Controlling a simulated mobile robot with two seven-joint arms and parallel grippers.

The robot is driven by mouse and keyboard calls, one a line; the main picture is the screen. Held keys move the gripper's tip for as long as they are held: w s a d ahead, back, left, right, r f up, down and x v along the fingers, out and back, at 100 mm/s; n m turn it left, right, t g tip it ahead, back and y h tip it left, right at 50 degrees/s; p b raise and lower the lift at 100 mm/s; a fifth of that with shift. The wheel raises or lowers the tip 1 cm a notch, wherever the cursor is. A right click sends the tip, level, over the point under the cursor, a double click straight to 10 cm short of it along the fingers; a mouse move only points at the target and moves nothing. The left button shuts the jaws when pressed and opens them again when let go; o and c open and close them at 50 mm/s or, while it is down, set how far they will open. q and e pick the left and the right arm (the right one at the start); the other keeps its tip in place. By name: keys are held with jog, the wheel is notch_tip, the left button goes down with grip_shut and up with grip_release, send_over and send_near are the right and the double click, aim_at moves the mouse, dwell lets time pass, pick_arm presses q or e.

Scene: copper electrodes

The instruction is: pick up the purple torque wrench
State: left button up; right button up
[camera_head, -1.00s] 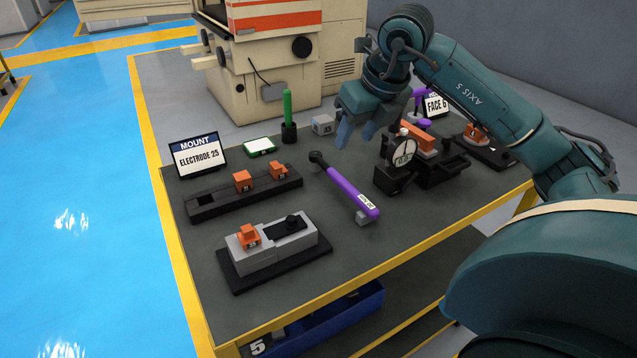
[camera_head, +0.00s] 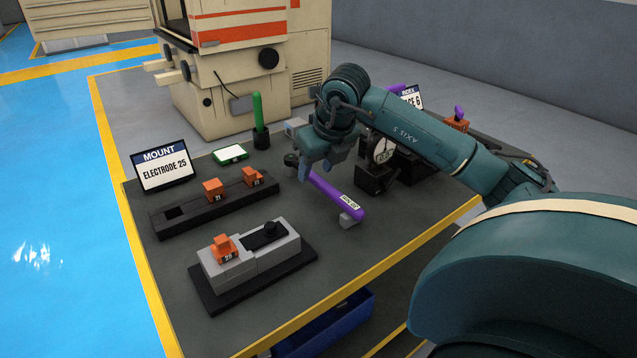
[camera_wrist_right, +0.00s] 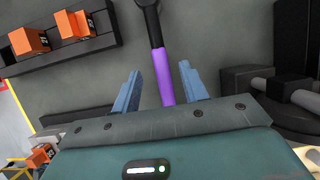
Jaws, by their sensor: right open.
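The purple torque wrench (camera_head: 337,196) lies on the grey table, its black head pointing to the back left and a label near its handle's front end. A small grey block sits at that front end. My right gripper (camera_head: 320,168) is open above the wrench's head end and hides part of it. In the right wrist view, the purple handle (camera_wrist_right: 163,78) and black shaft run between the two spread blue fingers (camera_wrist_right: 160,72), apart from both. The rear of the handle is hidden by my gripper body there. My left gripper is not in view.
A black rack (camera_head: 200,212) with orange electrodes and a grey fixture (camera_head: 272,250) stand left of the wrench. A dial gauge (camera_head: 383,150) on a black stand is close on the right. A green stick (camera_head: 257,110) stands upright behind. The front table area is clear.

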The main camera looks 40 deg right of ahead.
aim_at(314, 174)
jog(key=x, duration=0.4)
jog(key=shift+d, duration=0.1)
jog(key=shift+c, duration=0.4)
grip_shut()
jog(key=shift+r, duration=0.1)
